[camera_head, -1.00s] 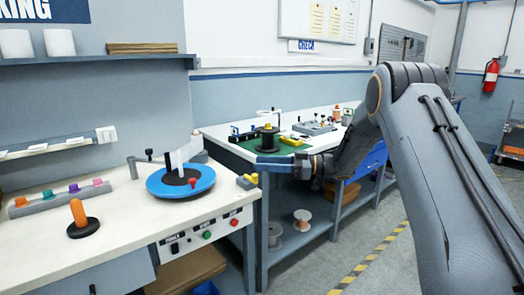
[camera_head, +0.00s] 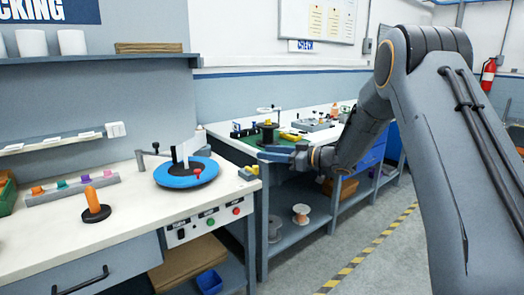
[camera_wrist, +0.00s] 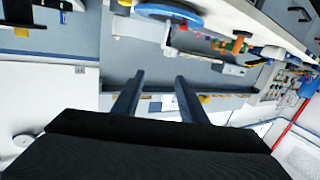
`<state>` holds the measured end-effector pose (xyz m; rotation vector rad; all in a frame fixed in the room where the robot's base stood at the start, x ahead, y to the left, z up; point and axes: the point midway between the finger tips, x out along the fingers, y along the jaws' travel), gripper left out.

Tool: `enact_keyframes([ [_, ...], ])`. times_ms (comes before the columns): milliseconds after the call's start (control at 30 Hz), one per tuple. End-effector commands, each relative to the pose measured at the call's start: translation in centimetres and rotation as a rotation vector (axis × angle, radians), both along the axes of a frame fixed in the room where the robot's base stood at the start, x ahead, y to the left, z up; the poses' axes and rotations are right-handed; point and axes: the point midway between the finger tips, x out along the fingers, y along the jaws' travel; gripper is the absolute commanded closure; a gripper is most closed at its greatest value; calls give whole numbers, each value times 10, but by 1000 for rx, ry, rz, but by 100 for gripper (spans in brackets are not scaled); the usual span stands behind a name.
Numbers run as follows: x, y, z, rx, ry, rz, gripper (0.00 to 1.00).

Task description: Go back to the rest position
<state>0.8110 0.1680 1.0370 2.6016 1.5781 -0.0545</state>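My gripper (camera_head: 272,155) hangs in the air near the gap between the two benches, at about bench height in the head view. In the wrist view my gripper (camera_wrist: 157,85) shows two dark fingers standing apart with nothing between them. The wrist view is tilted, with the bench and its tools along the top. My arm fills the right side of the head view and hides part of the floor and wall there.
The near bench (camera_head: 140,215) holds a blue disc (camera_head: 186,172), an orange peg on a black base (camera_head: 95,206) and a row of coloured pegs. The far bench carries a black spool (camera_head: 267,136) on a green mat. Spools lie on the shelf below. Floor with striped tape (camera_head: 370,258) is clear.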

Motion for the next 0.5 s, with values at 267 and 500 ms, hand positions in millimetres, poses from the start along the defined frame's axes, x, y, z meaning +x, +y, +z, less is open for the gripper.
enact_keyframes([
  [267,15,-52,-6,-152,76,-404,61],
  [500,-58,-139,-56,-389,366,-808,61],
])
